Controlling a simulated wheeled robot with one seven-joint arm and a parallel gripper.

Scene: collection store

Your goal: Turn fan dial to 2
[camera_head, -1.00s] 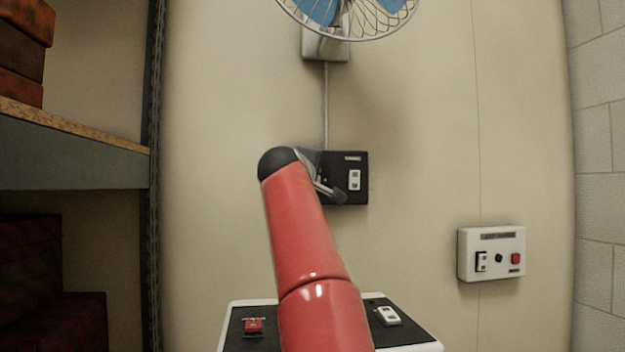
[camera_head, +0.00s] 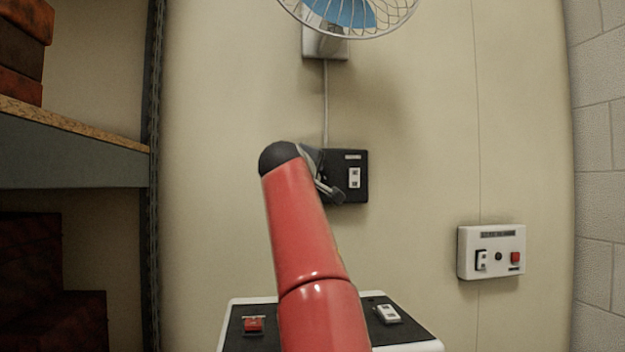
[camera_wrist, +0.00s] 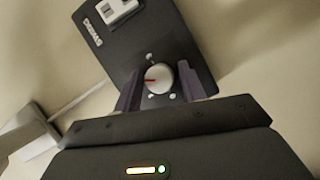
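The fan's black control box (camera_head: 356,190) is on the wall below the fan. In the wrist view the box (camera_wrist: 185,40) looks tilted and carries a round white dial (camera_wrist: 161,75). The dial's red mark points left in that picture, and small white dots surround the dial. My gripper (camera_wrist: 159,88) has one dark finger on each side of the dial. Narrow gaps seem to show, but contact is hard to judge. In the head view my gripper (camera_head: 332,190) is at the box's lower left, and my red arm hides the dial. The blue-bladed fan (camera_head: 345,15) is partly cut off at the top.
The control box has a white rocker switch (camera_head: 354,178). A white panel (camera_head: 491,270) with switch, knob and red button is at the right. A black-topped unit (camera_head: 410,333) stands below my arm. Shelving (camera_head: 70,150) is at the left.

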